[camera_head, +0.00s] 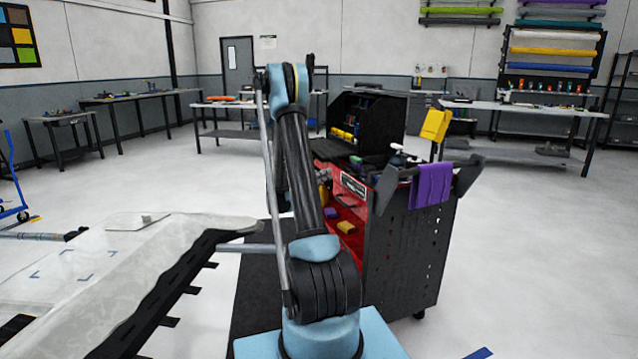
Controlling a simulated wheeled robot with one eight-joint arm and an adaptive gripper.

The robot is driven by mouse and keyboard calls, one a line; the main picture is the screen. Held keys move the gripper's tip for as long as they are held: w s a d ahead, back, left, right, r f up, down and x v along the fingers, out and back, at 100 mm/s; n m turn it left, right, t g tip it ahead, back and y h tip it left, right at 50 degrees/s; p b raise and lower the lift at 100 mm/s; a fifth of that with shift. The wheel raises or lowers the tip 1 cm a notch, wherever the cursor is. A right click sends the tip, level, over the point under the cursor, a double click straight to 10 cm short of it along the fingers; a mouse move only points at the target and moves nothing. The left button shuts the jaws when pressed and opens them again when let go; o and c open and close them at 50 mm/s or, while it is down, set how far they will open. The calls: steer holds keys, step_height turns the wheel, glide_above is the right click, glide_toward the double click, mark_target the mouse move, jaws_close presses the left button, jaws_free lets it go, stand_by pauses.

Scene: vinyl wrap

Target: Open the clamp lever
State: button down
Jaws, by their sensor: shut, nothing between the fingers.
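I cannot make out a clamp lever in the head view. My arm rises from the bottom centre, bends at a blue joint near the top, and its far part goes down behind the near links. My gripper is not visible; the arm may be hiding it. A pale panel (75,268) with dark edging and black tabs lies at the lower left. A small grey piece (147,218) sits on its far end; I cannot tell what it is.
A red and black tool cart (400,250) stands close on the right, with a purple cloth (432,185) and a yellow item (436,125) at its side. A dark mat (262,290) lies under my arm. Workbenches (525,108) line the back wall. The right floor is mostly clear.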

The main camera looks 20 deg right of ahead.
mark_target(339, 163)
steer(key=shift+w+d+r, duration=0.25)
steer(key=shift+d+r, duration=0.15)
steer(key=shift+r, duration=0.15)
steer(key=shift+w+d+r, duration=0.2)
steer(key=shift+d+r, duration=0.2)
steer(key=shift+r, duration=0.15)
steer(key=shift+d+r, duration=0.15)
steer(key=shift+r+y, duration=0.25)
steer(key=shift+y, duration=0.25)
